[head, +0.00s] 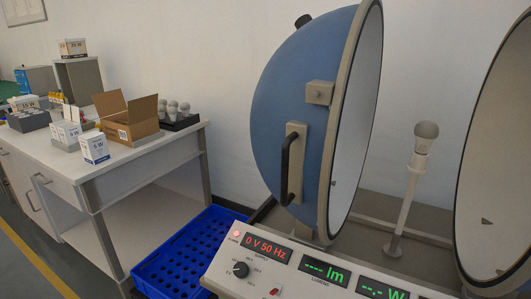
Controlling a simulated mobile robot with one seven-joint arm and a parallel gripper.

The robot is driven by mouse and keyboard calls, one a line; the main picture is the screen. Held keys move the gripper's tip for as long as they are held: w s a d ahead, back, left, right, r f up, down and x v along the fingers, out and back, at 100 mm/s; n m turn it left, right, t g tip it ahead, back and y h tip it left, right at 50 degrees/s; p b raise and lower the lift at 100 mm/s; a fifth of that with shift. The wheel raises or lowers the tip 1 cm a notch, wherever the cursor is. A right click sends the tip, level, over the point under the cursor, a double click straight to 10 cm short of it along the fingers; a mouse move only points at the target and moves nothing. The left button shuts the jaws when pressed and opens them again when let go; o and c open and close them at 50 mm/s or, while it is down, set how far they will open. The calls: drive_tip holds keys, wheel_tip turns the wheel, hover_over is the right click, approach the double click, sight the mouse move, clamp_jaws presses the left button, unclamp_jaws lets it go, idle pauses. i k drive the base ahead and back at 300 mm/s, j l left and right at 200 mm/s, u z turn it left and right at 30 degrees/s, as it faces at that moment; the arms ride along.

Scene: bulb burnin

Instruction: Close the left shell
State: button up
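The left shell (297,98) is a blue half-sphere with a beige rim and a white inside. It stands open, apart from the right shell (500,170), whose pale inside shows at the right edge. A black bar handle (287,168) sits on a beige plate on the left shell's outer side, with a small beige block above it. A white bulb (426,131) stands upright on a post between the two shells. My gripper is not in view.
A control panel (310,272) with red and green displays stands in front of the shells. A blue perforated crate (188,250) is left of it. A white bench (110,160) at left carries an open cardboard box (128,118), small cartons and several bulbs in a dark tray.

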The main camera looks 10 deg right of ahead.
sight(314, 102)
drive_tip(key=i+j, duration=0.2)
drive_tip(key=j, duration=0.15)
drive_tip(key=i+j, duration=0.2)
drive_tip(key=j, duration=0.15)
drive_tip(key=i+j, duration=0.25)
drive_tip(key=j+z, duration=0.05)
